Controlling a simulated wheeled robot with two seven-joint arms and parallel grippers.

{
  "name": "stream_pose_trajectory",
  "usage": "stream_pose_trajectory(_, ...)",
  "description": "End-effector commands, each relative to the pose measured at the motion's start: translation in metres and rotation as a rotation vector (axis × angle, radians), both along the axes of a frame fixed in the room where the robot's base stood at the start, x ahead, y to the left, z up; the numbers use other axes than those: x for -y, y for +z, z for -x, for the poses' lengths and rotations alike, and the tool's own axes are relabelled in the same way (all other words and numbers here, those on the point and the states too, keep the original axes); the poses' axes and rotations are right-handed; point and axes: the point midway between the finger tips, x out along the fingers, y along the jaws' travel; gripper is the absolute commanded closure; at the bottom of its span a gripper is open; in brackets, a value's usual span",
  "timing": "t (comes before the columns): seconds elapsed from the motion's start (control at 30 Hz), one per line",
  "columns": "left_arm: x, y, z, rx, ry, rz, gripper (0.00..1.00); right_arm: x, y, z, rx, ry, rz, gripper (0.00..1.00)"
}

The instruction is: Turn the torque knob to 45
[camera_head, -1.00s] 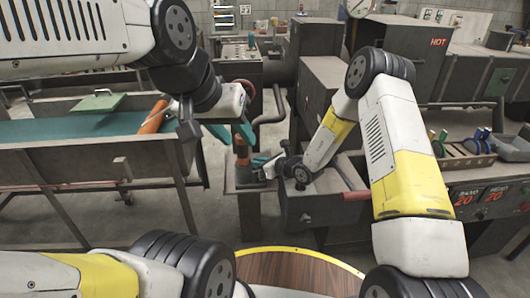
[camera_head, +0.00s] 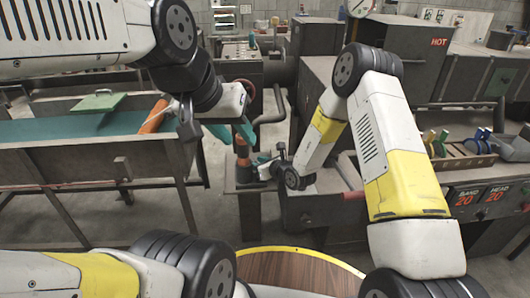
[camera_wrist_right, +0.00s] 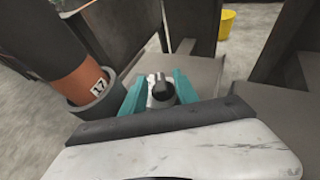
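My right gripper (camera_wrist_right: 160,77) has its teal fingers spread, one on each side of a small pale round piece with a dark centre (camera_wrist_right: 162,90). This may be the torque knob, but I see no scale on it, and contact is unclear. In the head view my right gripper (camera_head: 262,159) is beside an upright orange and dark column (camera_head: 241,150). The column's orange band bears a "17" label in the right wrist view (camera_wrist_right: 101,87). My left gripper (camera_head: 232,131) is higher, with its teal fingers apart and empty.
A grey bench (camera_head: 70,160) with a green bed stands at the left, an orange roll (camera_head: 154,116) near its end. A panel with red "20" displays (camera_head: 465,199) is at the right. A yellow bucket (camera_wrist_right: 227,22) stands on the floor in the right wrist view.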

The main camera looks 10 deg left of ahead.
Motion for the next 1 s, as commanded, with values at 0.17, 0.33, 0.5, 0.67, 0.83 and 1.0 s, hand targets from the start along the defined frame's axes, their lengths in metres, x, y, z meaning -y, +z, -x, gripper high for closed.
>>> stream_pose_trajectory(0.17, 0.000, 0.000, 0.000, 0.000, 0.000, 0.000, 0.64, 0.000, 0.000, -0.001, 0.001, 0.018, -0.002, 0.64)
stream_pose_trajectory(0.33, 0.000, 0.000, 0.000, 0.000, 0.000, 0.000, 0.64, 0.001, 0.001, -0.003, 0.001, 0.089, -0.003, 0.64)
stream_pose_trajectory(0.5, 0.000, 0.000, 0.000, 0.000, 0.000, 0.000, 0.64, 0.002, 0.001, -0.004, 0.002, 0.195, -0.003, 0.64)
stream_pose_trajectory(0.67, 0.000, 0.000, 0.000, 0.000, 0.000, 0.000, 0.64, 0.020, 0.009, 0.006, 0.000, 0.233, 0.001, 0.64)
stream_pose_trajectory(0.83, 0.000, 0.000, 0.000, 0.000, 0.000, 0.000, 0.64, 0.047, 0.022, 0.022, 0.000, 0.232, 0.001, 0.64)
stream_pose_trajectory(1.0, 0.000, 0.000, 0.000, 0.000, 0.000, 0.000, 0.64, 0.075, 0.035, 0.038, 0.000, 0.232, 0.000, 0.64)
